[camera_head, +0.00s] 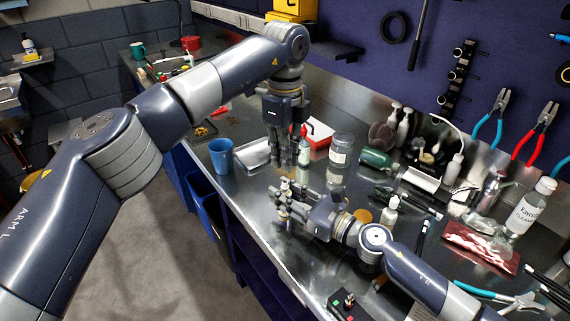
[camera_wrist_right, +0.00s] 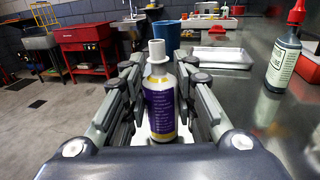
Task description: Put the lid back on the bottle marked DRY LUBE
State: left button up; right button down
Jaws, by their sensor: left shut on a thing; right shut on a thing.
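A white bottle with a purple label (camera_wrist_right: 161,108) stands upright between the fingers of my right gripper (camera_wrist_right: 160,110). Its label wording is too small to read. A pale, flanged top piece (camera_wrist_right: 157,52) shows on it; I cannot tell whether this is the lid or the neck. In the head view the right gripper (camera_head: 288,208) is shut on this bottle, low over the bench. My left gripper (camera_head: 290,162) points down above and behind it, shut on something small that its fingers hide. The left gripper does not show in the right wrist view.
A blue cup (camera_head: 221,156), a metal tray (camera_head: 254,154) and a red-capped bottle (camera_wrist_right: 284,62) stand beyond the held bottle. A glass jar (camera_head: 341,150) and green bottle (camera_head: 376,159) are to the right. The bench's front edge is close by.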

pick_arm(q)
jog(key=shift+f, duration=1.1)
jog(key=shift+f, duration=0.9)
jog(key=shift+f, duration=0.6)
